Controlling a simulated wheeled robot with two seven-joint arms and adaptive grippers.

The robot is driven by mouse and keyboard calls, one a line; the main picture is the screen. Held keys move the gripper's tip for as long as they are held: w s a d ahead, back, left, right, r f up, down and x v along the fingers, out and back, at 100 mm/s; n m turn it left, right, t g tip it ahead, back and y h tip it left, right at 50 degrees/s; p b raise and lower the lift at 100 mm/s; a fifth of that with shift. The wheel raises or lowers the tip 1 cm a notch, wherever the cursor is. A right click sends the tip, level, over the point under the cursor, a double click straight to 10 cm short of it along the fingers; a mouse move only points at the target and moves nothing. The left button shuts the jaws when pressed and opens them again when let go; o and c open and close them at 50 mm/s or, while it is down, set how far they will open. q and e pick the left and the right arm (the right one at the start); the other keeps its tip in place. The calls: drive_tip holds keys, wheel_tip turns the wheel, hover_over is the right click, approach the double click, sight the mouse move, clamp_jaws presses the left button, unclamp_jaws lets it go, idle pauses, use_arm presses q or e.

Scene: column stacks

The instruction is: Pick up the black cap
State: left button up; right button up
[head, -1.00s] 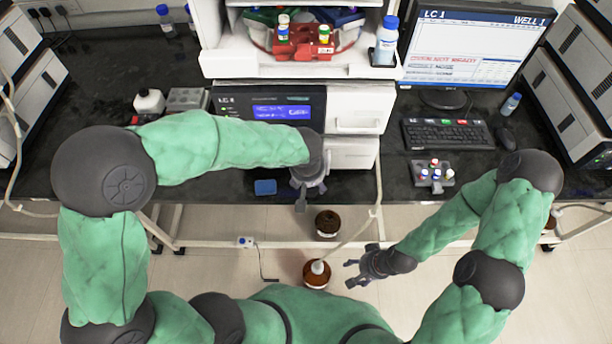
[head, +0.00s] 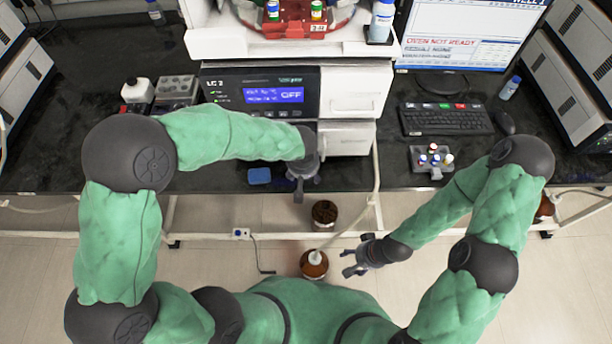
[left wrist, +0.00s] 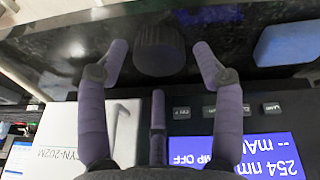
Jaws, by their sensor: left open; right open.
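The black cap (left wrist: 158,50) is a dark ribbed knob shape in the left wrist view, on or just over the dark bench top. My left gripper (left wrist: 160,62) is open, with fingers spread on either side of the cap and gaps between them and it. In the head view my left gripper (head: 299,188) hangs at the bench's front edge, and I cannot make out the cap there. My right gripper (head: 352,262) is open and empty, low over the floor in front of the bench.
A blue block (head: 259,175) lies just left of my left gripper, and also shows in the left wrist view (left wrist: 288,38). The instrument with a blue display (head: 273,95) stands behind. A grey vial rack (head: 432,160) and keyboard (head: 446,119) are right. Brown bottles (head: 324,213) stand below.

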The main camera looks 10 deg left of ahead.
use_arm(q)
drive_tip(key=shift+x, duration=1.05)
drive_tip(key=c, duration=0.5)
drive_tip(key=shift+c, duration=0.2)
drive_tip(key=shift+r, duration=0.2)
drive_tip(key=shift+r, duration=0.65)
drive_tip(key=s+r+p, duration=0.5)
drive_tip(key=s+r, duration=0.6)
drive_tip(key=s, duration=0.3)
drive_tip(key=shift+r+p, duration=0.2)
drive_tip(key=shift+p, duration=0.1)
